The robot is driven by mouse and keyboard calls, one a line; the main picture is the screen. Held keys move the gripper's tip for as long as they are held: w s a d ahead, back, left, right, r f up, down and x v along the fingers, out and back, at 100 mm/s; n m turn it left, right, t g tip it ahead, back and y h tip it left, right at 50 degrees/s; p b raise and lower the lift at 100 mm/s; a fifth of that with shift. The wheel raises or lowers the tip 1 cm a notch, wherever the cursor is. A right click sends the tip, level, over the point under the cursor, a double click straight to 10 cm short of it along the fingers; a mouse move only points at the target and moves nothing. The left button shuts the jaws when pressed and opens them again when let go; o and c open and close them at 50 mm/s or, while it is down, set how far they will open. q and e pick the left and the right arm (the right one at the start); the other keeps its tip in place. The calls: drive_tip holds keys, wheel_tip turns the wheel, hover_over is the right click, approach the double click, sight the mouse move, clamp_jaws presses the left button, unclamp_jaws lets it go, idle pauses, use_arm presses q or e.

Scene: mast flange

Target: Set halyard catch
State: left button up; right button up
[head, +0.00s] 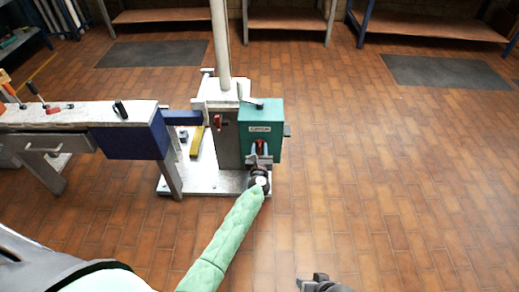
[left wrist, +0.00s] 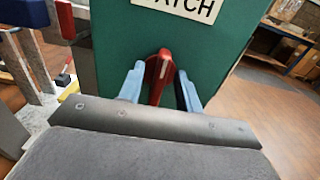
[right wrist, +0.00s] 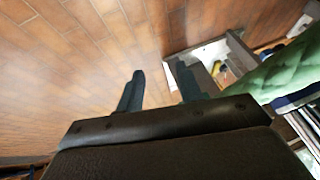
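The teal catch box (head: 262,113) is fixed to the mast flange post, with a label on its front ending in "ATCH" in the left wrist view. Its red catch lever (left wrist: 160,78) sticks out below the label. My left gripper (left wrist: 160,85) is open, with its pale blue fingers on either side of the lever and narrow gaps seeming to show; contact is hard to judge. In the head view my left gripper (head: 262,160) is at the box's lower front. My right gripper (right wrist: 160,80) is open and empty over the floor, well away from the box.
A white mast pole (head: 220,40) rises behind the box from a grey post on a white base plate (head: 205,184). A bench (head: 80,115) with a blue end block stands at left. Tiled floor (head: 400,180) at right is clear. Shelves line the back wall.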

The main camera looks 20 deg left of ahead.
use_arm(q)
drive_tip(key=shift+c, duration=0.4)
clamp_jaws()
